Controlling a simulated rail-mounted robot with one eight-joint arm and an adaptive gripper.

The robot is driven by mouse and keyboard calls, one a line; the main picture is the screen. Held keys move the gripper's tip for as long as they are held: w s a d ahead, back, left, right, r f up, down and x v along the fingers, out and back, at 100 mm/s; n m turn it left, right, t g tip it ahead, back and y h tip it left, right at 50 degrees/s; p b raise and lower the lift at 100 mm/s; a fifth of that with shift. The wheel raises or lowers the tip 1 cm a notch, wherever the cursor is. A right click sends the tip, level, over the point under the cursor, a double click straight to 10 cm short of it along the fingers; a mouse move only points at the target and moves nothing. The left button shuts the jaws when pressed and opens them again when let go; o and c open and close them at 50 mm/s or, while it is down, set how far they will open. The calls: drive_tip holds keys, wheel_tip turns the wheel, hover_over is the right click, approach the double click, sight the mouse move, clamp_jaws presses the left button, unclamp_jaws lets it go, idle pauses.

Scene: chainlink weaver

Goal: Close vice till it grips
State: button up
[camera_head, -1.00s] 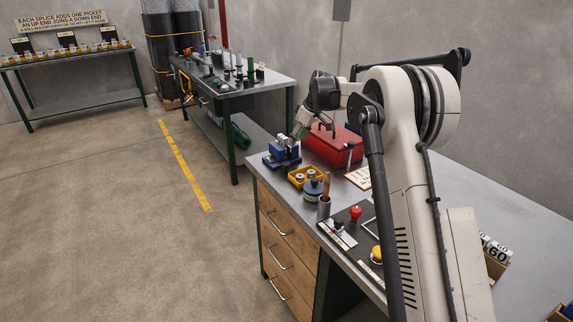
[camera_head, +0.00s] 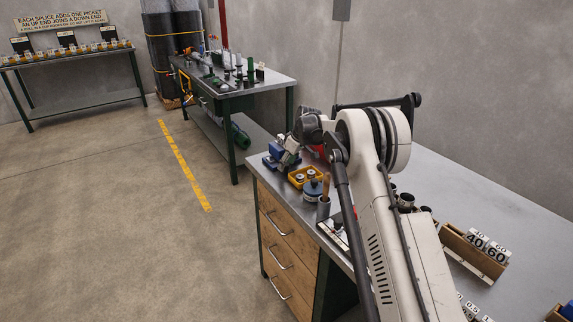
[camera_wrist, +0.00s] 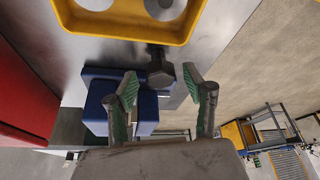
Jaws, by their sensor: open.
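The blue vice (camera_head: 275,152) sits at the far left corner of the workbench in the head view, partly hidden by my gripper (camera_head: 290,152). In the wrist view the vice (camera_wrist: 97,110) lies beyond and between my fingers, and its jaws are mostly hidden. A dark hexagonal screw head (camera_wrist: 160,72) sticks out from the vice. My open gripper (camera_wrist: 160,88) has its green-padded fingertips either side of that head, with visible gaps. The left finger overlaps the vice body in the picture; I cannot tell if they touch.
A yellow tray (camera_wrist: 130,32) holding round parts lies close to the screw head. A red toolbox (camera_wrist: 28,95) stands beside the vice. A blue-grey pot (camera_head: 312,189) and a cup with a wooden handle (camera_head: 323,208) stand nearer. The floor is open beyond the bench edge.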

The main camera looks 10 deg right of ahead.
drive_tip(key=shift+w+f, duration=0.1)
drive_tip(key=shift+f, duration=0.25)
drive_tip(key=shift+c, duration=0.4)
drive_tip(key=shift+a, duration=0.1)
drive_tip(key=c, duration=1)
drive_tip(key=shift+c, duration=0.2)
drive_tip(key=shift+m+b, duration=0.3)
drive_tip(key=shift+b, duration=0.05)
